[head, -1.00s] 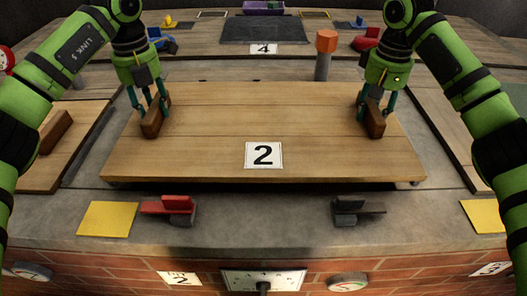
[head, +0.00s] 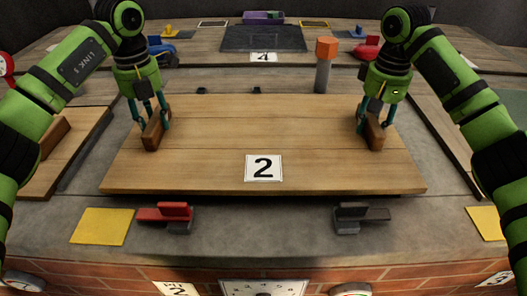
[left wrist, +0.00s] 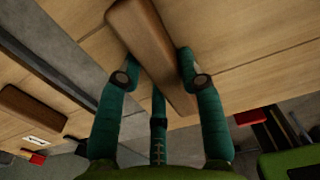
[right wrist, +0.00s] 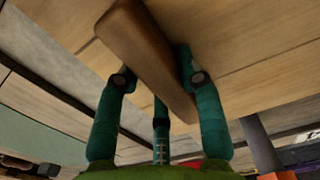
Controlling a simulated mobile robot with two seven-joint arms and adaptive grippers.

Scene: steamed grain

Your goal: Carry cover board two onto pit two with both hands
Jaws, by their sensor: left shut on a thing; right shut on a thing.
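Cover board two (head: 215,150) is a wide wooden board with a white "2" label (head: 263,168) near its front edge. It lies level over the stone top, with a dark shadow under its front edge. My left gripper (head: 151,125) is shut on the board's left wooden handle (head: 156,130), also seen in the left wrist view (left wrist: 150,50). My right gripper (head: 373,122) is shut on the right handle (head: 375,134), also seen in the right wrist view (right wrist: 150,55). Pit two is not visible; the board hides what lies beneath it.
A red clamp-like piece (head: 170,214) and a dark one (head: 360,215) sit in front of the board, with a yellow square (head: 101,226) at the left. An orange-topped post (head: 325,65) stands behind the board. Another handled board (head: 60,150) lies at the left.

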